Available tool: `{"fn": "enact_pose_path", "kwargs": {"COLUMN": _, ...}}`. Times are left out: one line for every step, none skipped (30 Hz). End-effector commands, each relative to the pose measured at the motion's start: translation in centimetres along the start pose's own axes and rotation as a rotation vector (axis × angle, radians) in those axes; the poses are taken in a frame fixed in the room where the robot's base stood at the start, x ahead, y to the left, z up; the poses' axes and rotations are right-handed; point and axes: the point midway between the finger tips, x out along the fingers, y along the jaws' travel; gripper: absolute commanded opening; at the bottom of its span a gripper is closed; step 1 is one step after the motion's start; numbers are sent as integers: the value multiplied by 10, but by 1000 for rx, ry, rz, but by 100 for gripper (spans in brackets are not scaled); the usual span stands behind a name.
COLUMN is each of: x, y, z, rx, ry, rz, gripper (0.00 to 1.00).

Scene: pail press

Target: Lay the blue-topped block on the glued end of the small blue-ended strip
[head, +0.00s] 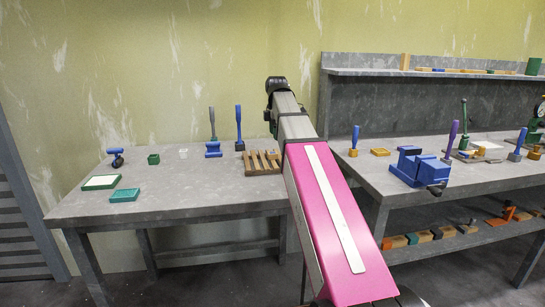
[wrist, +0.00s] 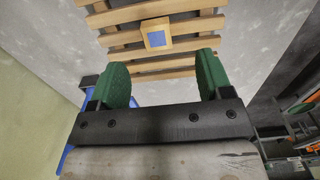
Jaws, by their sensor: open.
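The blue-topped block (wrist: 157,38) is a small pale-wood block with a blue square on its top. It rests on a slatted wooden rack (wrist: 183,27), seen in the wrist view. My gripper (wrist: 162,66) has green fingers spread wide apart with nothing between them. In the picture the block lies just beyond the fingertips, between their lines, and I see no contact. In the head view the rack (head: 264,168) stands at the right end of the left table, partly behind my arm, and my gripper is hidden. I cannot pick out the small blue-ended strip in either view.
The left table (head: 180,199) holds green trays (head: 125,195), a small green box (head: 153,159) and blue tools (head: 239,128). The right bench carries a blue vise (head: 410,167) and several upright-handled tools. The left table's middle front is clear.

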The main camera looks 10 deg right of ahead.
Motion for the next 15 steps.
{"fn": "enact_pose_path", "kwargs": {"x": 10, "y": -1, "z": 0, "rx": 0, "ry": 0, "rz": -2, "gripper": 72}}
{"fn": "enact_pose_path", "kwargs": {"x": 14, "y": -1, "z": 0, "rx": 1, "ry": 0, "rz": -3, "gripper": 72}}
{"fn": "enact_pose_path", "kwargs": {"x": 19, "y": -1, "z": 0, "rx": 1, "ry": 0, "rz": -2, "gripper": 72}}
{"fn": "enact_pose_path", "kwargs": {"x": 23, "y": -1, "z": 0, "rx": 1, "ry": 0, "rz": -1, "gripper": 72}}
{"fn": "enact_pose_path", "kwargs": {"x": 26, "y": -1, "z": 0, "rx": 1, "ry": 0, "rz": -1, "gripper": 72}}
{"fn": "enact_pose_path", "kwargs": {"x": 29, "y": 0, "z": 0, "rx": 1, "ry": 0, "rz": -1, "gripper": 72}}
{"fn": "enact_pose_path", "kwargs": {"x": 31, "y": 0, "z": 0, "rx": 1, "ry": 0, "rz": -1, "gripper": 72}}
{"fn": "enact_pose_path", "kwargs": {"x": 32, "y": 0, "z": 0, "rx": 1, "ry": 0, "rz": -1, "gripper": 72}}
{"fn": "enact_pose_path", "kwargs": {"x": 33, "y": 0, "z": 0, "rx": 1, "ry": 0, "rz": -1, "gripper": 72}}
{"fn": "enact_pose_path", "kwargs": {"x": 34, "y": 1, "z": 0, "rx": 2, "ry": 0, "rz": -1, "gripper": 72}}
{"fn": "enact_pose_path", "kwargs": {"x": 35, "y": 1, "z": -1, "rx": 2, "ry": 0, "rz": -1, "gripper": 72}}
{"fn": "enact_pose_path", "kwargs": {"x": 38, "y": 2, "z": -1, "rx": 2, "ry": 0, "rz": -1, "gripper": 72}}
{"fn": "enact_pose_path", "kwargs": {"x": 41, "y": 2, "z": -1, "rx": 2, "ry": 0, "rz": -1, "gripper": 72}}
{"fn": "enact_pose_path", "kwargs": {"x": 44, "y": 3, "z": -1, "rx": 2, "ry": 0, "rz": -1, "gripper": 72}}
{"fn": "enact_pose_path", "kwargs": {"x": 49, "y": 4, "z": -2, "rx": 2, "ry": 0, "rz": -1, "gripper": 72}}
